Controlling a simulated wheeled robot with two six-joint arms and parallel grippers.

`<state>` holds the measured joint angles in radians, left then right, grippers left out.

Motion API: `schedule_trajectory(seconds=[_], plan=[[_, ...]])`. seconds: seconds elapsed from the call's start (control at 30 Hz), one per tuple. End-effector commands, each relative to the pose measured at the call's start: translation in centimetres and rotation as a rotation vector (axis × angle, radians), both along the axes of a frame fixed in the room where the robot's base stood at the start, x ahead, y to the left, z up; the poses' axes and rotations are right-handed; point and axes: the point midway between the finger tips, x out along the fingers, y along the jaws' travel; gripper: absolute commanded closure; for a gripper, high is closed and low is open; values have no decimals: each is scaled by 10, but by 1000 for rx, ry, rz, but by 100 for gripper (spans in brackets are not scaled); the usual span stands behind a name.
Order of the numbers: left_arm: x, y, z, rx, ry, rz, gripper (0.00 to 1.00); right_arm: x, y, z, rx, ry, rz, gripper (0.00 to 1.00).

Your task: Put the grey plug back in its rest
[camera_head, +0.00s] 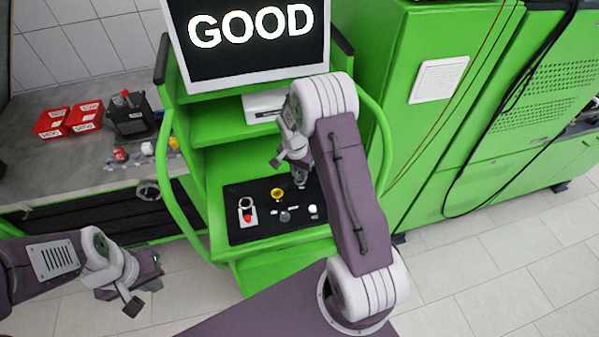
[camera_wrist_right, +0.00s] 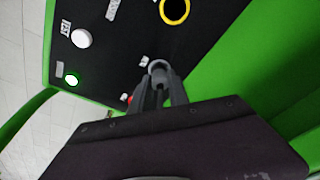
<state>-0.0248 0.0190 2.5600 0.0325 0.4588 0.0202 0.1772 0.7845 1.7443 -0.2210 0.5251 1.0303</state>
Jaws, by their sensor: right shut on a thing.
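My right gripper (camera_head: 299,180) is over the back part of the black panel (camera_head: 238,236) on the green bench. In the right wrist view its fingers (camera_wrist_right: 160,88) are shut on the grey plug (camera_wrist_right: 158,68), whose round end shows between the fingertips. Whether the plug touches the panel cannot be told. A yellow ring (camera_head: 277,193) is on the panel near the gripper; it also shows in the right wrist view (camera_wrist_right: 175,10). I cannot make out which part is the plug's rest. My left gripper (camera_head: 143,294) is away from the panel at lower left, its fingers apart and empty.
The panel carries a red-and-white switch (camera_head: 247,211), a white button (camera_head: 313,210) and a green-lit button (camera_wrist_right: 72,80). A monitor (camera_head: 250,40) above reads GOOD. Red bins (camera_head: 84,116) and a black box (camera_head: 130,118) stand on the grey counter at left. Green frame tubes flank the bench.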

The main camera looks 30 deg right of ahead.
Motion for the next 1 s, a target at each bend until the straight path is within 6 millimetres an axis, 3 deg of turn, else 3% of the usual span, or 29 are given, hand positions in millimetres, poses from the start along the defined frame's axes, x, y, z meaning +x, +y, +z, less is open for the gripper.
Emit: schedule_trajectory(seconds=[1.0], plan=[[0, 0, -13, 0, 0, 0, 100, 0, 0, -16, 0, 0, 0, 100]])
